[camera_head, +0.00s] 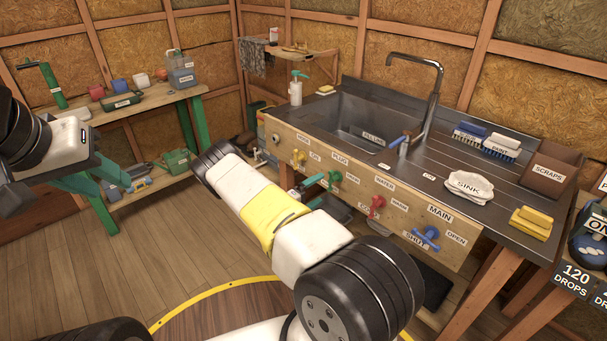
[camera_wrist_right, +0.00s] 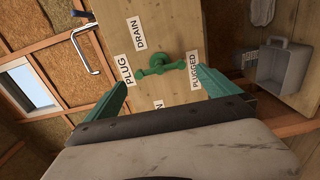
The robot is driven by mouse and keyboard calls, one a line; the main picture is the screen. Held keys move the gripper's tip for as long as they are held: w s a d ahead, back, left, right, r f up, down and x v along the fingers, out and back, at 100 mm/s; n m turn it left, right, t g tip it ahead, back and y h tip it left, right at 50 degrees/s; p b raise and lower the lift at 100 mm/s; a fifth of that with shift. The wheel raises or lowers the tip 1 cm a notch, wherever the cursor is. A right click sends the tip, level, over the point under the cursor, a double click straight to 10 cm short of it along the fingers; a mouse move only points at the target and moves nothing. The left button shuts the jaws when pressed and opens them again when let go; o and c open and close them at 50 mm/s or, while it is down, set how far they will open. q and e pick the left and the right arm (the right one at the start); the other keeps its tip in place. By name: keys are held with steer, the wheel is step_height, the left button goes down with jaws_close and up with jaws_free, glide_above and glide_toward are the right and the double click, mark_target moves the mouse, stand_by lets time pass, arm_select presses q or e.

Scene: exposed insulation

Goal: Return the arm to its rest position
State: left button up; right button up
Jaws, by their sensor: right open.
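My right arm (camera_head: 270,218) reaches from the lower right across the front of the sink bench (camera_head: 388,210). Its gripper is mostly hidden behind the arm in the head view, where teal fingers (camera_head: 314,191) show near the green valve handle (camera_head: 334,178). In the right wrist view the right gripper (camera_wrist_right: 163,77) is open, its fingers wide apart on either side of the green handle (camera_wrist_right: 160,66). I cannot tell whether they touch it.
The bench front carries yellow, red (camera_head: 376,204) and blue (camera_head: 426,237) valve handles near the right arm. The metal sink (camera_head: 365,120) has a tall tap (camera_head: 432,85). A side table (camera_head: 150,102) with green legs stands at the left. The wooden floor between is clear.

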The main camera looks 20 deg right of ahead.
steer(key=shift+r, duration=0.1)
stand_by(0.3)
steer(key=s+a+r+m+g+y, duration=0.1)
steer(key=s+r+m+g+y, duration=0.3)
steer(key=r, duration=0.6)
steer(key=s+a+r+m+g+y, duration=0.1)
steer(key=s+r+m+g+y, duration=0.2)
steer(key=s+r+g, duration=0.5)
steer(key=s+a+r+n+t+y, duration=0.1)
steer(key=s+a+r+t+y, duration=0.4)
steer(key=s+a+r, duration=0.4)
steer(key=s+a+r+n+t+y, duration=0.2)
steer(key=s+a+r+t+y, duration=0.4)
steer(key=s+a+r, duration=0.4)
step_height(320, 180, up, 6)
steer(key=shift+s+f+y, duration=0.15)
steer(key=shift+s+y, duration=0.25)
steer(key=shift+s, duration=0.4)
steer(key=shift+d, duration=0.1)
